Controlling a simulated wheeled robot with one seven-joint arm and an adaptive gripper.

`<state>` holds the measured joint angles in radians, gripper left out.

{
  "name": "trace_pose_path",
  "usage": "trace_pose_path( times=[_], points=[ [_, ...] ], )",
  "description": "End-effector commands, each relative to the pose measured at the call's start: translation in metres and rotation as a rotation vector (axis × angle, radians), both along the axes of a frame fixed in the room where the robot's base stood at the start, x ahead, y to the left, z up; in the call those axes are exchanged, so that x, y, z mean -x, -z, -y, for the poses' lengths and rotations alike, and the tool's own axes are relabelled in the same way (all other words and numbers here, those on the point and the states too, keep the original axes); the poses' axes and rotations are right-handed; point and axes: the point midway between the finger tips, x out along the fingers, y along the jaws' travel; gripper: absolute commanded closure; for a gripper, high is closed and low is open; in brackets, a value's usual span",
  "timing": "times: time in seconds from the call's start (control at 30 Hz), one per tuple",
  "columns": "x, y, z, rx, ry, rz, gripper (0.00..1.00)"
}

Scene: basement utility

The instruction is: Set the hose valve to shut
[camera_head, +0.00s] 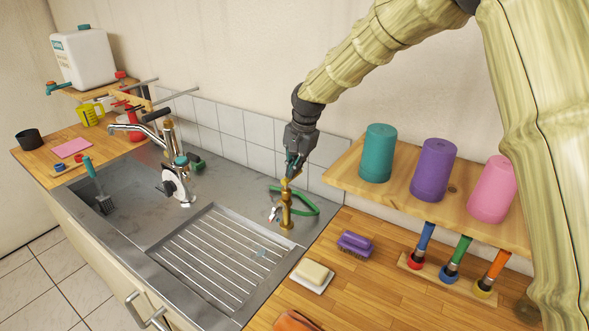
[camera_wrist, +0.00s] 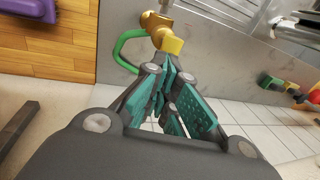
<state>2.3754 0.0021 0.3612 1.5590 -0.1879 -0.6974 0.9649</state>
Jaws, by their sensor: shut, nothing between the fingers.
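The hose valve (camera_head: 286,207) is an upright brass tap on the steel counter, right of the ribbed drainboard, with a green hose (camera_head: 308,203) curving beside it. My gripper (camera_head: 291,177) is shut and empty, pointing down at the top of the valve. In the wrist view, the brass valve (camera_wrist: 160,30) lies just beyond the teal fingertips (camera_wrist: 172,68), with the green hose (camera_wrist: 126,47) at its left. I cannot tell whether the fingertips touch the brass.
A sink with a chrome faucet (camera_head: 177,170) is to the left. A purple brush (camera_head: 355,244) and a soap dish (camera_head: 312,276) lie on the wooden counter at the right. A wooden shelf (camera_head: 345,171) with coloured cups is right of my gripper, close to the wall.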

Motion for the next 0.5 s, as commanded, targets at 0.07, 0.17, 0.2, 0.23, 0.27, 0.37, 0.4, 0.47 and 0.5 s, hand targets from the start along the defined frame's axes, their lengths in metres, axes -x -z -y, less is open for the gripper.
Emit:
trace_pose_path(
  times=[0.07, 0.17, 0.2, 0.23, 0.27, 0.37, 0.4, 0.47, 0.5],
  points=[
    [-0.005, 0.008, 0.001, 0.001, 0.002, -0.01, 1.0],
    [-0.009, 0.012, 0.001, 0.002, 0.002, -0.014, 1.0],
    [-0.011, 0.013, 0.001, 0.001, 0.003, -0.015, 0.93],
    [-0.011, 0.014, 0.002, 0.002, 0.003, -0.015, 0.87],
    [-0.012, 0.015, 0.002, 0.002, 0.003, -0.015, 0.82],
    [-0.013, 0.017, 0.002, 0.003, 0.003, -0.016, 0.64],
    [-0.013, 0.017, 0.002, 0.003, 0.003, -0.016, 0.59],
    [-0.013, 0.017, 0.002, 0.003, 0.003, -0.016, 0.59],
    [-0.012, 0.017, 0.002, 0.003, 0.003, -0.016, 0.59]
  ],
)
